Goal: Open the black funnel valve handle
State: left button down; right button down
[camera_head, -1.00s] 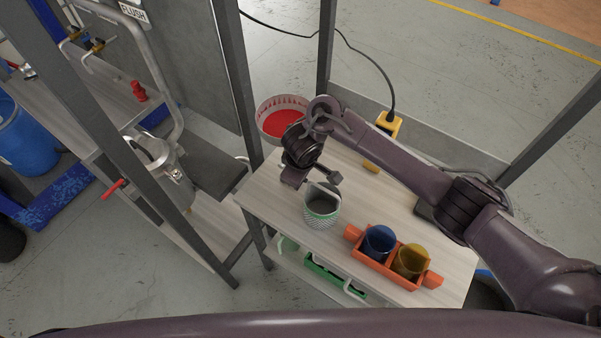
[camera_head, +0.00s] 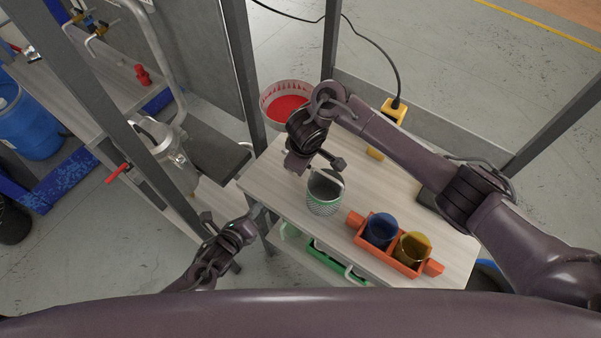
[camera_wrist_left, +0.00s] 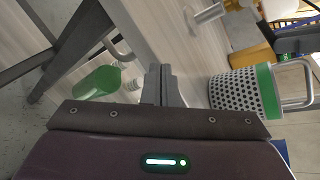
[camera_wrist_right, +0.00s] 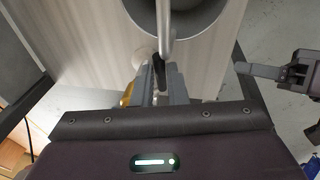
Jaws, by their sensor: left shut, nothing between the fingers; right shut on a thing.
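A silver funnel-shaped vessel (camera_head: 178,163) stands at the left in the head view, with a red lever (camera_head: 117,174) beside it. I cannot make out a black valve handle on it. My left gripper (camera_head: 259,211) is shut and empty near the table's left edge; its closed fingers also show in the left wrist view (camera_wrist_left: 164,85). My right gripper is over the table beside a perforated cup with a green band (camera_head: 322,203). In the right wrist view, the right fingers (camera_wrist_right: 157,82) are shut on a black piece (camera_wrist_right: 158,68) below a metal rod, in front of a grey vessel.
The wooden table (camera_head: 275,180) holds an orange tray (camera_head: 403,266) with a blue cup (camera_head: 380,228) and a yellow cup (camera_head: 413,247). A red-filled bucket (camera_head: 287,102) stands behind. Grey frame posts (camera_head: 243,70) rise between table and vessel. Green items lie on the lower shelf.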

pick_arm(q)
jog(key=s+d+r+m+t+h, duration=0.1)
jog(key=d+r+m+h, duration=0.3)
jog(key=d+r+m, duration=0.45)
jog(key=shift+m, duration=0.45)
jog(key=x, duration=0.3)
jog(key=r+x, duration=0.1)
jog(key=x, duration=0.4)
jog(key=shift+w+a+r, duration=0.1)
jog(key=shift+w+a, duration=0.1)
jog(key=shift+w, duration=0.45)
jog(key=shift+r, duration=0.1)
